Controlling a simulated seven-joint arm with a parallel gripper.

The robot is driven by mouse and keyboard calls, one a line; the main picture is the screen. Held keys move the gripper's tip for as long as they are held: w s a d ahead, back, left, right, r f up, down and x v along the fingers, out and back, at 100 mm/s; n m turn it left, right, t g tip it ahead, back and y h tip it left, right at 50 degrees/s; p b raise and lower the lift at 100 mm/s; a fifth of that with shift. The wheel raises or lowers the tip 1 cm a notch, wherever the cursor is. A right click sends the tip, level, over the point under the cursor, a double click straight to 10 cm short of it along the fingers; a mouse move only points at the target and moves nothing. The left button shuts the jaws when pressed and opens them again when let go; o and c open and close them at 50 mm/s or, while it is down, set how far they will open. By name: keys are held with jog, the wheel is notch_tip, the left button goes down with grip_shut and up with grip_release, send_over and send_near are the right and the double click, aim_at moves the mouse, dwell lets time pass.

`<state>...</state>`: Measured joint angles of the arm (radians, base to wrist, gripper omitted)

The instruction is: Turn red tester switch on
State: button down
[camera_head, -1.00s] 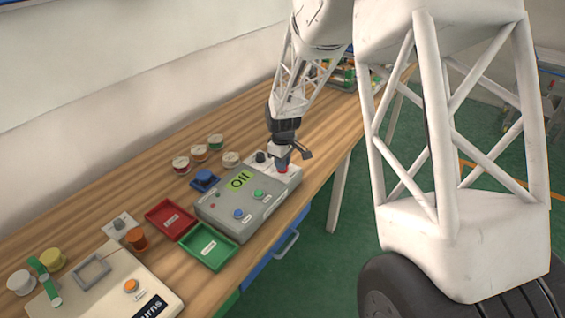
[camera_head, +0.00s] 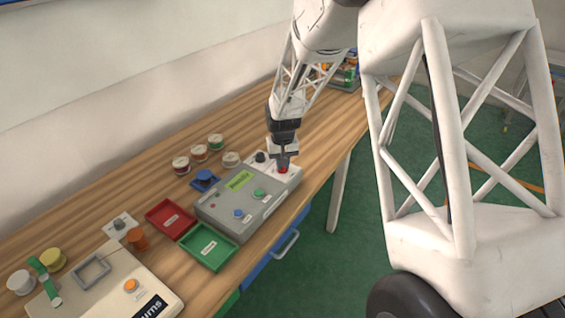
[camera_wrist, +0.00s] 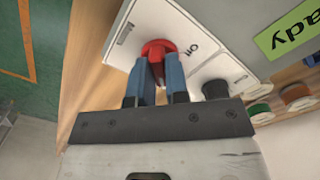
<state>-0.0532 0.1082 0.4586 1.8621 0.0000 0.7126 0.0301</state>
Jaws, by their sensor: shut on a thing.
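The red tester switch (camera_wrist: 158,48) is a red knob on a white panel at the right end of the grey tester box (camera_head: 213,210). My gripper (camera_wrist: 158,85) has its two blue fingers closed around the knob's handle in the wrist view. In the head view my gripper (camera_head: 283,160) points down onto the red switch (camera_head: 283,170). The tester's green display (camera_head: 240,181) shows dark text, and in the wrist view the display (camera_wrist: 292,38) shows letters ending in "ady".
A black knob (camera_head: 261,156) sits close beside the red switch. A red tray (camera_head: 170,208) and a green tray (camera_head: 190,251) stand left of the tester. The table's front edge is close to the right.

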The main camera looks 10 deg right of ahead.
dwell(0.3)
jog(key=c, duration=1.1)
grip_release()
jog(key=shift+r, duration=0.1)
jog(key=shift+r, duration=3.85)
